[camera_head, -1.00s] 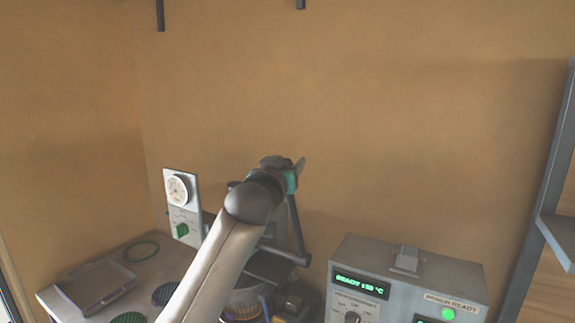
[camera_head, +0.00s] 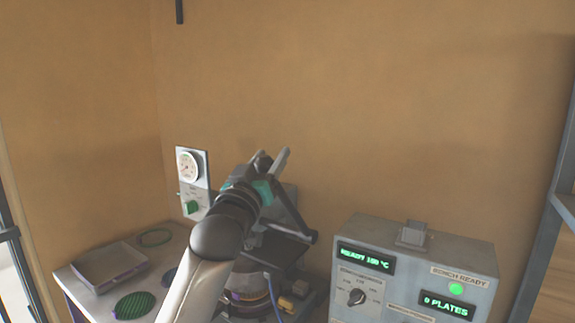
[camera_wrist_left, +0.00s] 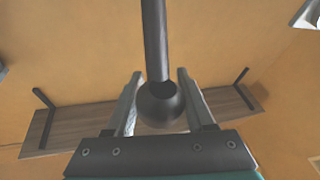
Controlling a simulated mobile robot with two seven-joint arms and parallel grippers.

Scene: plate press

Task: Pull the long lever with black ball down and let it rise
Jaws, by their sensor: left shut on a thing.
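My left gripper (camera_head: 271,160) is above the press (camera_head: 277,250) in the head view, and my arm covers part of the press. In the left wrist view the black ball (camera_wrist_left: 160,105) of the long lever sits between the two fingers of my left gripper (camera_wrist_left: 158,88). The jaws are closed on it. The lever's dark rod (camera_wrist_left: 154,42) runs from the ball to the top of that view. In the head view the ball is hidden at the gripper. My right gripper is out of view.
A control box (camera_head: 412,270) with green displays stands right of the press. A gauge panel (camera_head: 193,182) is behind at the left.

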